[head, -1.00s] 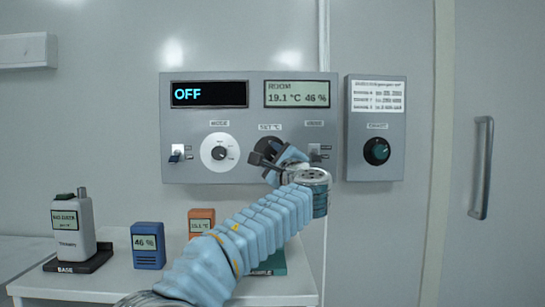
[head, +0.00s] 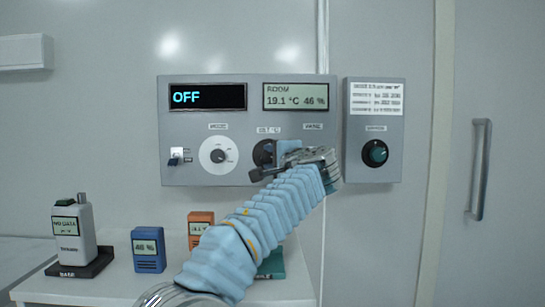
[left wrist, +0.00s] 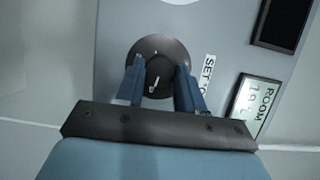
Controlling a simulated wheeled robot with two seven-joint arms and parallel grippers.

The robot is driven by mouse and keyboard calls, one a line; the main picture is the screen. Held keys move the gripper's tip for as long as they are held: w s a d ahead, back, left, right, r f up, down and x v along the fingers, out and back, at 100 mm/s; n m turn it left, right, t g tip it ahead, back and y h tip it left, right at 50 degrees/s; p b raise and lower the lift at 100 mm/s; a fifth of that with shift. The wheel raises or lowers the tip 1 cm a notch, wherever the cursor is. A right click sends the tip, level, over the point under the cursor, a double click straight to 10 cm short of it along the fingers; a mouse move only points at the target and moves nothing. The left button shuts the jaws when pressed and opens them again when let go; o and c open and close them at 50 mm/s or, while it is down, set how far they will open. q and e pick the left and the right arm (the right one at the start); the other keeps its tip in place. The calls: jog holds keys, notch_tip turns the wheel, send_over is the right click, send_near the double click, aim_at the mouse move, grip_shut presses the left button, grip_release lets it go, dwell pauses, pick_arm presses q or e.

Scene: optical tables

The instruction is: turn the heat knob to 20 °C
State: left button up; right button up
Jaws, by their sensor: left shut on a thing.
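The heat knob is the round black dial (head: 263,152) under the "SET °C" label, in the middle of the grey wall panel (head: 200,121). It also shows in the left wrist view (left wrist: 153,52), with a white pointer mark on its face. My left gripper (head: 272,166) is at the dial, its two fingers (left wrist: 157,85) on opposite sides of it and shut on it. My left arm hides the panel's lower right part. The left display reads "OFF"; the room display (head: 295,97) reads 19.1 °C and 46 %. My right gripper is not in view.
A white mode dial (head: 218,156) and a small switch (head: 175,160) are left of the heat knob. A handset (head: 73,233), a blue meter (head: 148,250) and an orange meter (head: 200,225) stand on the white table below.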

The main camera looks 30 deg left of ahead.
pick_arm(q)
jog(key=shift+f, duration=0.1)
dwell(0.3)
jog(key=o, duration=1)
jog(key=shift+o, duration=0.2)
jog(key=b+v, duration=0.3)
jog(key=v, duration=1)
jog(key=shift+s+d, duration=0.3)
